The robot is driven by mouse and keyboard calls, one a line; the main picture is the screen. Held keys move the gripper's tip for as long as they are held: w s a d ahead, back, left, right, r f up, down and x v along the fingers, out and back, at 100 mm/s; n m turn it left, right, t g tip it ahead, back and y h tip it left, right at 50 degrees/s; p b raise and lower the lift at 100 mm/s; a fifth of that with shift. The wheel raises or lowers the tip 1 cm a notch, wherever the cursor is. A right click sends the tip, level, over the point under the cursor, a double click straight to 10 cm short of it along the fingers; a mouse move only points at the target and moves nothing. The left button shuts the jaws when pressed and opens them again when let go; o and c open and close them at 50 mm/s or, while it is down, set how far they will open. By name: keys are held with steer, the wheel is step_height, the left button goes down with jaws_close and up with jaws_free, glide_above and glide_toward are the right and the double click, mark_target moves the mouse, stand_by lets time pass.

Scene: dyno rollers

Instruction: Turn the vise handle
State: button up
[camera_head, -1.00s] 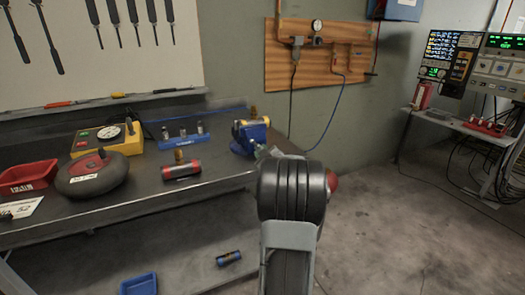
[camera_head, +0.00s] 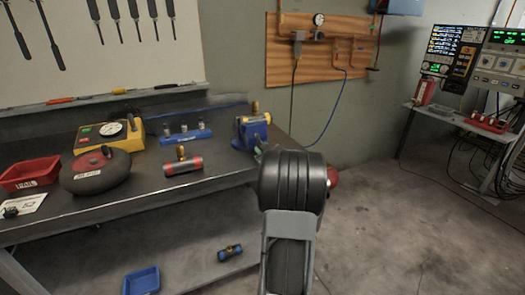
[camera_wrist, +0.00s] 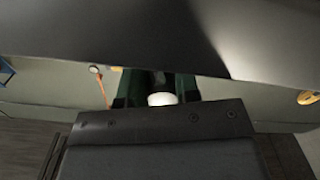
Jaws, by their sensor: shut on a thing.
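The blue vise (camera_head: 250,134) stands at the right end of the dark workbench, with a yellow piece at its top. My dark arm covers the area just in front of it, so the vise handle is mostly hidden in the head view. In the wrist view, the dark green fingers of my gripper (camera_wrist: 158,86) stand either side of a pale rounded end (camera_wrist: 161,99), which looks like part of the handle. The gripper is shut on it. The handle's angle cannot be made out.
The workbench (camera_head: 130,212) holds a red tray (camera_head: 30,173), a round black weight (camera_head: 95,177), a yellow gauge box (camera_head: 88,137), a blue holder (camera_head: 185,137) and a red-black cylinder (camera_head: 183,165). A blue tray (camera_head: 141,281) sits on the lower shelf.

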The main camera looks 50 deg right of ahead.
steer(key=shift+f, duration=0.25)
steer(key=o, duration=0.9)
steer(key=shift+s+r, duration=0.1)
steer(key=shift+r, duration=0.1)
steer(key=v, duration=1.4)
steer(key=shift+f, duration=0.1)
